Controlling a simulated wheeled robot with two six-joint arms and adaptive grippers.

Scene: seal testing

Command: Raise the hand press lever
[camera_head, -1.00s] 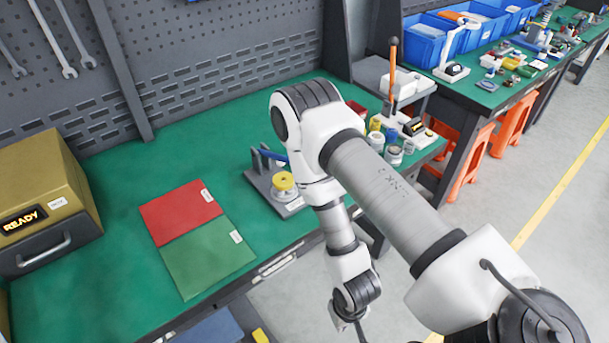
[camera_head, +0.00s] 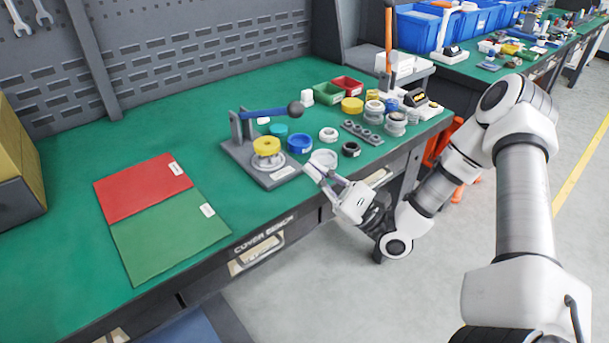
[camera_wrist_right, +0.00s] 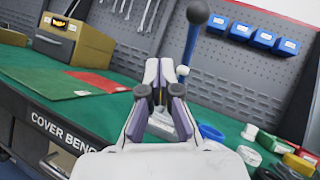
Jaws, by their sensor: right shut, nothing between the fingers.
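The hand press has a grey base (camera_head: 232,152) and a blue lever (camera_head: 265,113) ending in a dark ball knob (camera_head: 295,108). In the head view the lever lies nearly level, pointing right. A yellow round part (camera_head: 266,146) sits under it on the press. My right gripper (camera_head: 312,170) is shut and empty at the bench's front edge, right of the press and apart from the knob. In the right wrist view the knob (camera_wrist_right: 198,12) rises beyond and right of my fingertips (camera_wrist_right: 160,68), which partly hide the press. My left gripper is not in view.
Right of the press stand a blue ring (camera_head: 299,143), a white ring (camera_head: 328,134), a black ring (camera_head: 351,149), and green (camera_head: 327,94) and red (camera_head: 347,86) bins. A red and green mat (camera_head: 165,220) lies left. The green bench between mat and back panel is clear.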

